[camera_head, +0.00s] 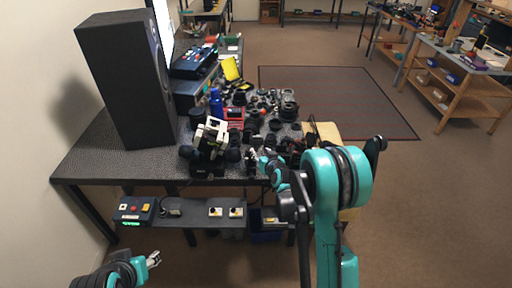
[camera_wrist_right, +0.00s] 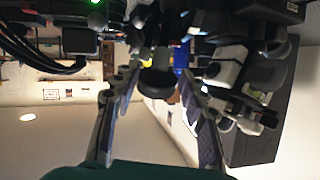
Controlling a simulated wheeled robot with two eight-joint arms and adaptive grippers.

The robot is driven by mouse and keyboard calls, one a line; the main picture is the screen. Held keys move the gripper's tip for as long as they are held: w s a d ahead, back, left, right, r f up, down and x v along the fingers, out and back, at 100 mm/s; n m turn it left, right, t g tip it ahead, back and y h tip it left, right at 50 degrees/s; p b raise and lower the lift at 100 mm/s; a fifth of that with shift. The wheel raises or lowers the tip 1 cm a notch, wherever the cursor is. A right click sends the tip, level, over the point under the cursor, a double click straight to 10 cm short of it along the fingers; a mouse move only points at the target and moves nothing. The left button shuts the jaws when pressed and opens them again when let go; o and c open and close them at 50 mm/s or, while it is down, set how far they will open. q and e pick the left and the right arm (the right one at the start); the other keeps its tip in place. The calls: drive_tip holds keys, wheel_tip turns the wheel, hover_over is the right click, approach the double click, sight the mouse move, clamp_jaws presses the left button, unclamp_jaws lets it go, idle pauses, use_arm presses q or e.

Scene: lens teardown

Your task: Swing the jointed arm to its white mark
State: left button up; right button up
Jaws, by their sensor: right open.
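A black and white device with angled parts (camera_head: 212,132) stands near the table's front edge; it looks like the jointed arm, but its joints and a white mark cannot be made out. It also shows at the right of the right wrist view (camera_wrist_right: 232,68). My right gripper (camera_head: 258,162) is at the table's front edge, to the right of this device. In the right wrist view its two fingers (camera_wrist_right: 160,78) are spread, with a dark round part (camera_wrist_right: 157,83) seen between them. Contact cannot be told. My left gripper (camera_head: 153,259) is low at the left, away from the table; its jaws are too small to read.
The table (camera_head: 95,158) carries a tall black speaker (camera_head: 125,75), a blue bottle (camera_head: 215,103), a red box (camera_head: 234,114) and many dark lens parts (camera_head: 288,108). A lower shelf holds a button box (camera_head: 134,209). Free table surface lies at the front left.

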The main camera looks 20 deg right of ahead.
sight(257, 149)
drive_tip(key=b+x, duration=0.1)
drive_tip(key=x, duration=0.6)
drive_tip(key=shift+s, duration=0.1)
clamp_jaws()
